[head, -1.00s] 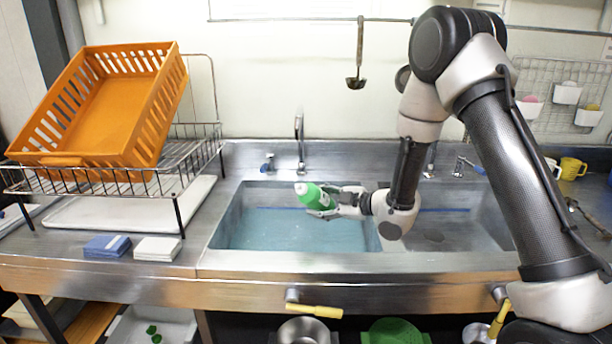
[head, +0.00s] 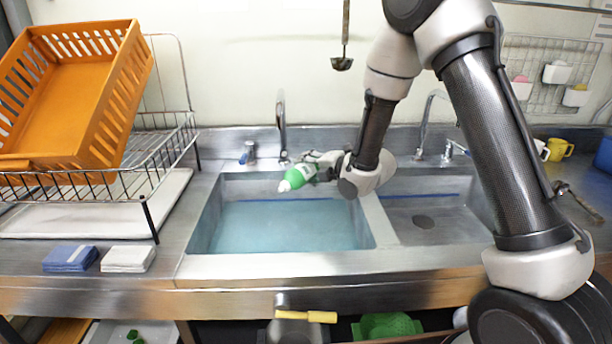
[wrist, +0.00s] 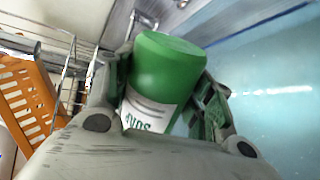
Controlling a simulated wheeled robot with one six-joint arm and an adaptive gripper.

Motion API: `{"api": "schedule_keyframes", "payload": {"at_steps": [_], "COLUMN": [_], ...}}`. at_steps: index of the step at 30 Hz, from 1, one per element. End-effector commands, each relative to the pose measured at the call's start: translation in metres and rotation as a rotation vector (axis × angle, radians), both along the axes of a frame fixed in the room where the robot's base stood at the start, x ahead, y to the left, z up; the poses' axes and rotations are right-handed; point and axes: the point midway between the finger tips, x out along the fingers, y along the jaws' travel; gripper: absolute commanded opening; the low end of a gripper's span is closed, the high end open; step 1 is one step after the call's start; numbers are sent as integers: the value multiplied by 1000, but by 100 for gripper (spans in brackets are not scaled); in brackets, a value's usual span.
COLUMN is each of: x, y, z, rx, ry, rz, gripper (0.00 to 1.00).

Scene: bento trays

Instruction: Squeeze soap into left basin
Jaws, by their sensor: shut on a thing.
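A green soap bottle (head: 301,176) with a white label and pale tip is tilted, tip down and to the left, above the left basin. My gripper (head: 318,166) is shut on it. In the wrist view, the green bottle (wrist: 163,80) sits between my two fingers, and part of its label lettering shows. The left basin (head: 378,232) holds pale blue water, and the bottle is apart from the water. I cannot tell whether soap is coming out.
The right basin (head: 440,235) looks empty, with a drain. A tap (head: 282,125) stands behind the left basin. An orange crate (head: 75,90) rests on a wire rack (head: 172,145) at left. Blue cloths (head: 70,258) and white cloths (head: 128,258) lie on the counter. A ladle (head: 342,62) hangs above.

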Motion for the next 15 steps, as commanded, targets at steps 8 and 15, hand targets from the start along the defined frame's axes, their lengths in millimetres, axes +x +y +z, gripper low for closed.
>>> {"api": "schedule_keyframes", "payload": {"at_steps": [8,15], "x": [-15,-34], "y": [17,37], "z": [21,33], "rx": [-316,-556], "ry": [-295,-521], "rz": [4,1], "gripper": [20,20]}}
